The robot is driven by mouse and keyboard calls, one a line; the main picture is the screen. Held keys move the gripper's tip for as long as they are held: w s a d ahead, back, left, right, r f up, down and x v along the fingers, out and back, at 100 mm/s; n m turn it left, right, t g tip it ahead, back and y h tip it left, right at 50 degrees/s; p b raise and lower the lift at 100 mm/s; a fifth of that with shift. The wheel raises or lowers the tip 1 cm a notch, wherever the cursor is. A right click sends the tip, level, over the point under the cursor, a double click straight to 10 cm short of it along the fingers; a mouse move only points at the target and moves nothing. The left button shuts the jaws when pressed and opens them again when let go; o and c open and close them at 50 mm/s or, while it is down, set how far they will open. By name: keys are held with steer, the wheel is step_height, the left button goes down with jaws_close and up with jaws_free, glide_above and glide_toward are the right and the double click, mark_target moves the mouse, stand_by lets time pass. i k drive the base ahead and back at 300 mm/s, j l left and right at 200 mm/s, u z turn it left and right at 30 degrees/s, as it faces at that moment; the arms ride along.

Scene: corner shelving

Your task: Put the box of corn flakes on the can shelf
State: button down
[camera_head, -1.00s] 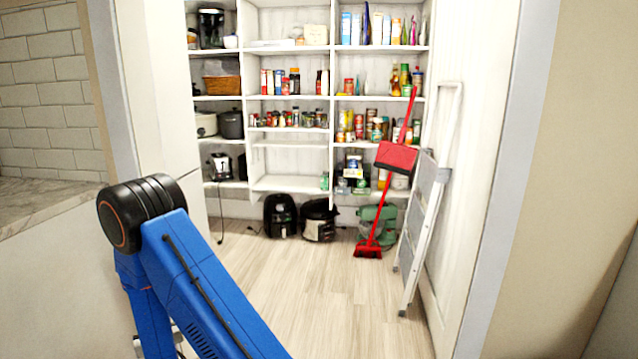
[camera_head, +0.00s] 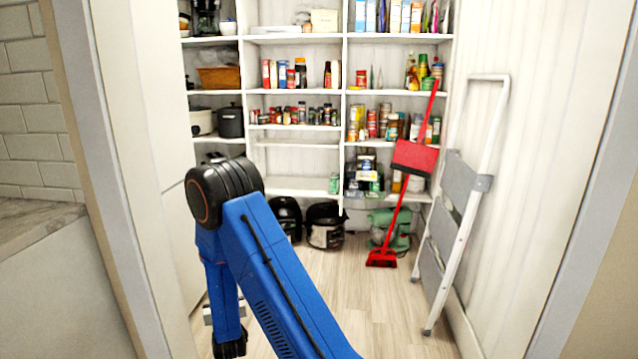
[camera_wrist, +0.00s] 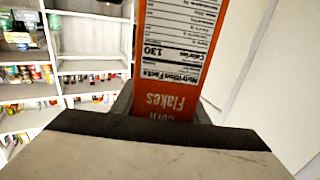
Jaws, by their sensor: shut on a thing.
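The corn flakes box (camera_wrist: 178,60) is orange, with a white nutrition panel and print that reads upside down in the wrist view. My gripper (camera_wrist: 160,108) is shut on one end of it, and the box extends away from the jaws. In the head view, the box and the jaws cannot be made out; my blue arm bends down at the lower left. The can shelf (camera_head: 390,143) is in the right bay of the back shelving, with several cans and jars along it. It is well ahead of my gripper, across the pantry floor.
A red broom and dustpan (camera_head: 414,157) stand before the right bay. A folded step ladder (camera_head: 462,205) leans at the right wall. The doorway frames (camera_head: 120,180) flank me. Appliances (camera_head: 325,226) stand under the shelves. The middle floor (camera_head: 350,285) is clear.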

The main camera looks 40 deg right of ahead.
mark_target(291, 186)
steer(key=i+z, duration=0.3)
steer(key=i, duration=0.15)
steer(key=i+j+z, duration=0.25)
steer(key=i, duration=0.2)
steer(key=i+j+z, duration=0.1)
steer(key=i+z, duration=0.2)
steer(key=i, duration=0.15)
steer(key=i+j+z, duration=0.3)
steer(key=i+j, duration=0.05)
steer(key=i, duration=0.05)
